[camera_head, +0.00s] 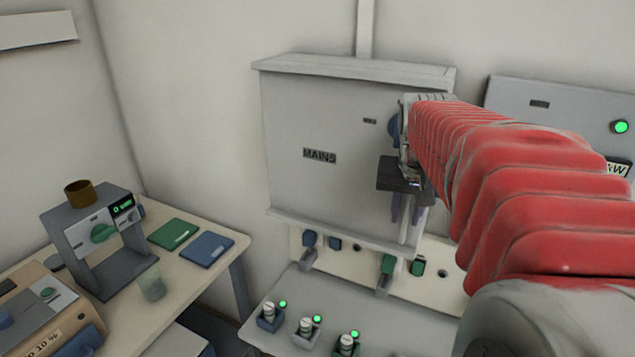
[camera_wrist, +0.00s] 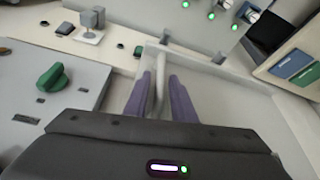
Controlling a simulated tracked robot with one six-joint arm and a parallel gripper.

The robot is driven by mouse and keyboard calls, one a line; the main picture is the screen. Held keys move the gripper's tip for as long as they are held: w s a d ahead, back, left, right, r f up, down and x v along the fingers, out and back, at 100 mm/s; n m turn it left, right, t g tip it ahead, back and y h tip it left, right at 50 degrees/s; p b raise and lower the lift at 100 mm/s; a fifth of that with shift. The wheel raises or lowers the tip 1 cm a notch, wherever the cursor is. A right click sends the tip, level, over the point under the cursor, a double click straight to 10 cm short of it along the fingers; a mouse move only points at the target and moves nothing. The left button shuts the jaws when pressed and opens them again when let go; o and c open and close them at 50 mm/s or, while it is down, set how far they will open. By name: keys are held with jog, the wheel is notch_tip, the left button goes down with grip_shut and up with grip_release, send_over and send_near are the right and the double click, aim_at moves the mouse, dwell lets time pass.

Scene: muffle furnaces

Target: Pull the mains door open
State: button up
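The grey mains cabinet (camera_head: 335,130) hangs on the wall, with a "MAINS" label on its front door (camera_head: 320,185). The door looks shut. A pale upright bar handle (camera_head: 404,232) is at the door's lower right, partly hidden by my arm and gripper. My gripper (camera_head: 407,208) is in front of that right side, its purple fingers pointing down. In the wrist view, the handle (camera_wrist: 159,92) runs between the two fingers of my gripper (camera_wrist: 160,88). The fingers are apart, with a visible gap on the right side of the bar, so it does not look clamped.
A grey panel (camera_head: 530,105) with a green lamp is on the wall to the right. Below the cabinet are a rail with switches (camera_head: 440,285) and a bench (camera_head: 290,340) with green-lit knobs. A side table (camera_head: 215,238) with instruments stands left.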

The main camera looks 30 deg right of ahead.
grip_shut()
